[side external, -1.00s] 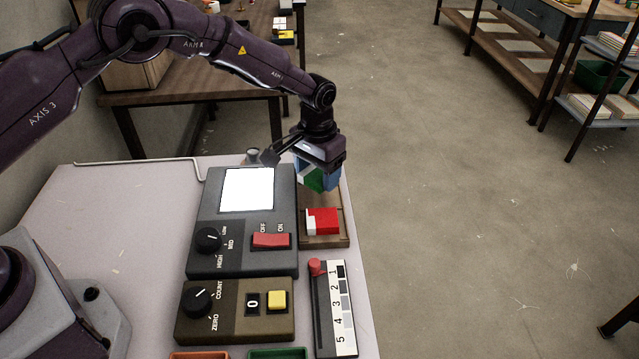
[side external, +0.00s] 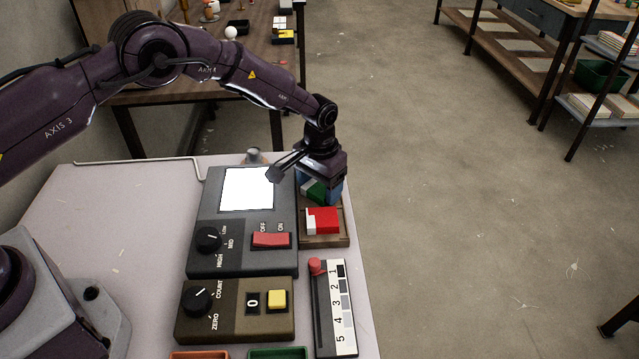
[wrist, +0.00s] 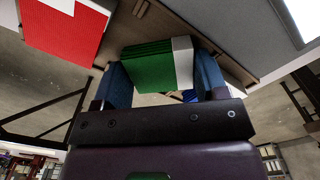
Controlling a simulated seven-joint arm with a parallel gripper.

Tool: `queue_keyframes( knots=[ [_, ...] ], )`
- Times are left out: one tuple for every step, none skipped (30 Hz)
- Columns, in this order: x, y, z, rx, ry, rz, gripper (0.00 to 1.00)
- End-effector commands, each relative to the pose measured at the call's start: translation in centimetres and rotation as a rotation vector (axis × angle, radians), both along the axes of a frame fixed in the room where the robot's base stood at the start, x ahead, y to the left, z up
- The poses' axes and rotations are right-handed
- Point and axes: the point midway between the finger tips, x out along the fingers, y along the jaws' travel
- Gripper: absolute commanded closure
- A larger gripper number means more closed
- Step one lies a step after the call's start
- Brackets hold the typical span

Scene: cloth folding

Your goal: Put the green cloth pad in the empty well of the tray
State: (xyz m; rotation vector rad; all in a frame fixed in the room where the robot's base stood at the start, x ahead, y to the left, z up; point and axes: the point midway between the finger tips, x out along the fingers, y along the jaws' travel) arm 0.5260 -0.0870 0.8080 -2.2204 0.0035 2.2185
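The green cloth pad (side external: 313,190), with a white end band, is between the blue fingers of my gripper (side external: 320,188). In the wrist view the green pad (wrist: 150,68) spans the gap between the fingers (wrist: 160,58), so the gripper is shut on it. The wooden tray (side external: 323,243) lies at the right edge of the table. A red pad with a white band (side external: 323,220) lies in its near well. My gripper and the green pad are low over the far part of the tray. They hide that well, and I cannot tell whether the pad touches its floor.
A dark grey box with a white screen and a red switch (side external: 270,240) stands close left of the tray. A numbered slider panel (side external: 335,310) lies nearer the camera.

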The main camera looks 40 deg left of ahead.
Motion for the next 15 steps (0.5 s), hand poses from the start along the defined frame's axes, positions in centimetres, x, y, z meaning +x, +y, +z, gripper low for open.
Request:
queue_keyframes(
  knots=[
    [0.0, 0.0, 0.1, -0.002, 0.0, 0.007, 0.27],
    [0.0, 0.0, 0.3, -0.002, 0.0, 0.007, 0.27],
    [0.0, 0.0, 0.5, -0.002, -0.001, 0.007, 0.27],
    [0.0, 0.0, 0.8, -0.002, -0.001, 0.008, 0.27],
    [0.0, 0.0, 1.2, -0.002, 0.0, 0.008, 0.27],
    [0.1, 0.0, 1.9, -0.002, -0.003, 0.007, 0.27],
    [0.1, 0.0, 2.4, -0.002, -0.003, 0.007, 0.27],
    [0.1, 0.0, 3.0, -0.002, -0.004, 0.007, 0.27],
    [0.1, 0.0, 3.8, -0.002, -0.002, 0.006, 0.27],
    [0.1, 0.0, 4.5, -0.002, -0.004, 0.006, 0.27],
    [0.1, 0.0, 5.1, -0.002, -0.004, 0.006, 0.27],
    [0.1, 0.0, 6.1, -0.002, -0.004, 0.006, 0.27],
    [0.1, 0.0, 6.7, -0.002, -0.004, 0.005, 0.27],
    [0.1, 0.0, 7.4, -0.002, -0.004, 0.005, 0.27],
    [0.1, 0.0, 8.2, -0.002, -0.003, 0.005, 0.27]
  ],
)
